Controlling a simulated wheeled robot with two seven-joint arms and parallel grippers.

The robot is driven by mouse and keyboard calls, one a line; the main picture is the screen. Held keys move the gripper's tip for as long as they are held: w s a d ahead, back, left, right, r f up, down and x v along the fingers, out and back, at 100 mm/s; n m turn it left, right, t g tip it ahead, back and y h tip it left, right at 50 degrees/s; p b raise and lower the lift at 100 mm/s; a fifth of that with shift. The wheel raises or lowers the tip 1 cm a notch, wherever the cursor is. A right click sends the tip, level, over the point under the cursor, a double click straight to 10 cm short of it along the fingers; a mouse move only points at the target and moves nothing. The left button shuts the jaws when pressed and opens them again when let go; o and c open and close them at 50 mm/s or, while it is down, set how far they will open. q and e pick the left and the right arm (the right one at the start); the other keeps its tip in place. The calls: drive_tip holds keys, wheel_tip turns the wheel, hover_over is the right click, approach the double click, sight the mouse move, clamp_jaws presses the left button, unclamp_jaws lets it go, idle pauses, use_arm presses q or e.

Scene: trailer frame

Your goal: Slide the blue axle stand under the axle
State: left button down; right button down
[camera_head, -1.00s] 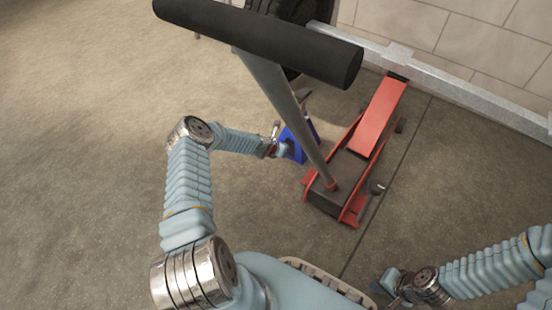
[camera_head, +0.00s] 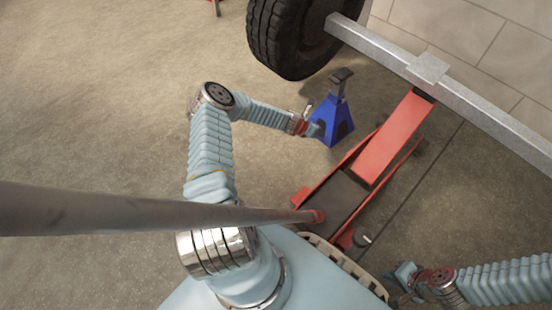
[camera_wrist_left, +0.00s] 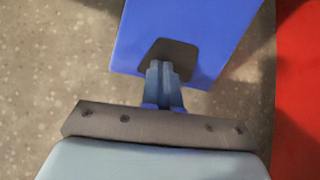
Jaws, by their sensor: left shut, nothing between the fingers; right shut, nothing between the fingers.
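The blue axle stand (camera_head: 331,122) stands upright on the floor, left of the red jack, with a dark saddle on top. The grey axle (camera_head: 475,97) runs from the tire to the right edge; the stand is left of the axle, apart from it in the picture. My left gripper (camera_head: 314,129) is shut and empty at the stand's near side. In the left wrist view its fingers (camera_wrist_left: 163,85) overlap a dark opening in the stand's blue wall (camera_wrist_left: 190,25); contact is unclear. My right gripper (camera_head: 400,278) is shut and empty at the lower right, away from the stand.
The red floor jack (camera_head: 393,137) lies right of the stand, its far end under the axle's bracket. Its grey handle (camera_head: 130,211) crosses the lower left, above my left arm. A black tire (camera_head: 290,38) is behind the stand. Open floor lies left.

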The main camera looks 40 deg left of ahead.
sight(325, 118)
use_arm(q)
drive_tip(key=w, duration=0.2)
drive_tip(key=w+b, duration=0.1)
drive_tip(key=w, duration=0.4)
drive_tip(key=shift+d+f+b, duration=0.2)
drive_tip(key=shift+d+b, duration=0.1)
drive_tip(key=shift+b, duration=0.1)
drive_tip(key=w, duration=0.7)
drive_tip(key=shift+w+a+f, duration=0.1)
drive_tip(key=shift+w+f, duration=0.15)
drive_tip(key=shift+w, duration=0.15)
drive_tip(key=shift+w+d+r, duration=0.3)
drive_tip(key=shift+w+d, duration=0.1)
drive_tip(key=shift+d, duration=0.05)
drive_tip(key=shift+w+r, duration=0.1)
